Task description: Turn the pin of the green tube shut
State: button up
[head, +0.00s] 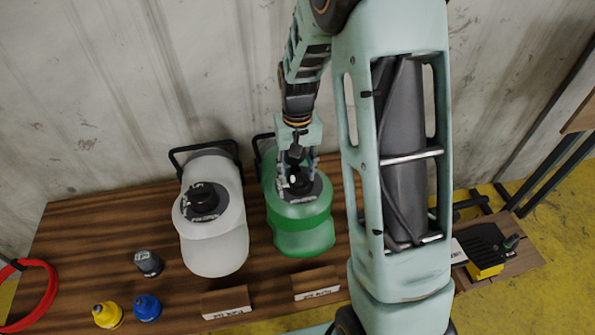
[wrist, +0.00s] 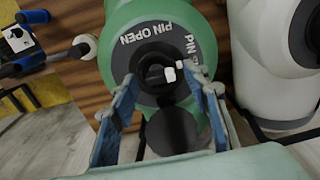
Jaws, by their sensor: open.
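The green tube (head: 303,239) lies on the wooden table with its black valve disc facing up. In the wrist view the green tube (wrist: 117,21) fills the middle, and its disc (wrist: 127,62) carries the words "PIN OPEN" and a second, partly covered "PIN" label. The pin (wrist: 157,72) is a dark knob with a white-tipped part at the disc's centre. My gripper (head: 297,175) is over the disc, pointing down. In the wrist view my gripper (wrist: 172,100) has its blue-padded fingers apart, one on each side of the pin. I cannot tell whether they touch the disc.
A white tube (head: 212,245) with a similar black valve lies left of the green one. A dark grey cap (head: 148,263), a yellow cap (head: 107,315), a blue cap (head: 147,307) and a red ring (head: 40,295) are at left. Two wooden label blocks (head: 227,302) stand in front.

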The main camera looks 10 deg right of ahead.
aim_at(298, 176)
notch_tip(298, 176, up, 12)
dwell(0.5)
dwell(0.3)
